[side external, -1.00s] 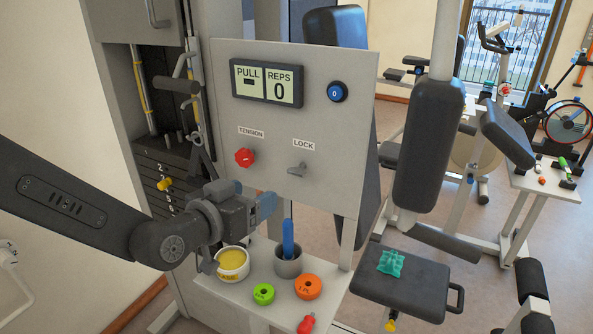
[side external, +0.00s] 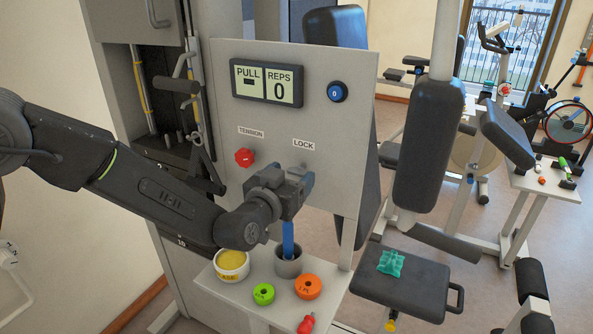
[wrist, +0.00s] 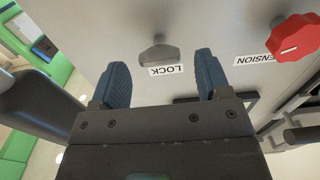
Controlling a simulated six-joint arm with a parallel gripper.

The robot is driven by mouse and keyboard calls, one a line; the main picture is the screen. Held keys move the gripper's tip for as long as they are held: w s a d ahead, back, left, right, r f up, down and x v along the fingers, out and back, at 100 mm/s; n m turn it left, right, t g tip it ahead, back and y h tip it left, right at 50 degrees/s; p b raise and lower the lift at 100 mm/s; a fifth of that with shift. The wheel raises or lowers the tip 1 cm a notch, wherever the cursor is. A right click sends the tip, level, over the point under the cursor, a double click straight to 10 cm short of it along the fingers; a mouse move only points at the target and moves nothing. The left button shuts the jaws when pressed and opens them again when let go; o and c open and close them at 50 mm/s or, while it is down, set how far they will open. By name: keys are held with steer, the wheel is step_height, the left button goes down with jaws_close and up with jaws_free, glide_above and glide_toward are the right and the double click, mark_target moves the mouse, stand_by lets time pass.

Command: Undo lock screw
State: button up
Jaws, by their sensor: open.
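The lock screw is a small grey wing knob (wrist: 158,52) on the grey panel, beside the LOCK label (side external: 303,144). In the wrist view it appears beyond and roughly between my fingertips, with the label upside down. My gripper (side external: 304,180) is in front of the panel just below the LOCK label and hides the knob in the side view. In the wrist view my gripper (wrist: 160,72) has its two blue fingers apart, with nothing between them. Whether a fingertip touches the panel cannot be told.
A red tension knob (side external: 244,157) sits left of the lock. Below is a shelf (side external: 238,293) with a grey cup (side external: 288,267) holding a blue-handled tool, a yellow-filled tub (side external: 232,263), green (side external: 263,293) and orange (side external: 308,286) rings and a red item (side external: 306,324).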

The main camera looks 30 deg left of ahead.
mark_target(299, 169)
steer(key=shift+w, duration=1.4)
steer(key=shift+c, duration=0.2)
steer(key=c, duration=0.9)
